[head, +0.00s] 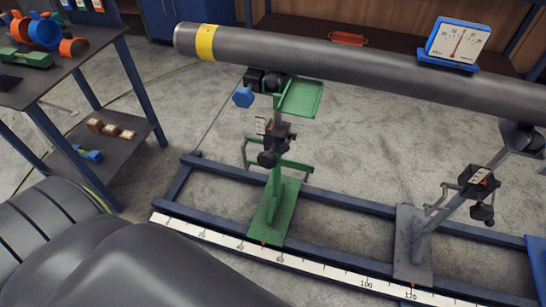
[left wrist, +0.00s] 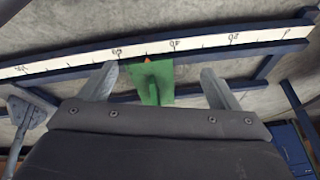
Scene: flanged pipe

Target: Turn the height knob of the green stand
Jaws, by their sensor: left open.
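The green stand (head: 276,212) stands upright on the blue floor rail, under the pipe's left part. A dark knob (head: 268,158) sticks out from its post at mid height, below a small label. A blue knob (head: 243,96) sits higher, at the left of the stand's head. I cannot read which one is the height knob. In the left wrist view, my left gripper (left wrist: 158,70) is open and empty, its fingers wide apart. The green stand's base (left wrist: 155,82) shows beyond and between the fingers. No knob is clear there. My right gripper is not in view.
A grey flanged pipe (head: 330,72) with a yellow band runs overhead and carries a blue gauge (head: 456,44). A grey stand (head: 413,245) is at the right. A white scale (head: 315,267) lies along the rail. A shelf table (head: 68,72) with parts stands left.

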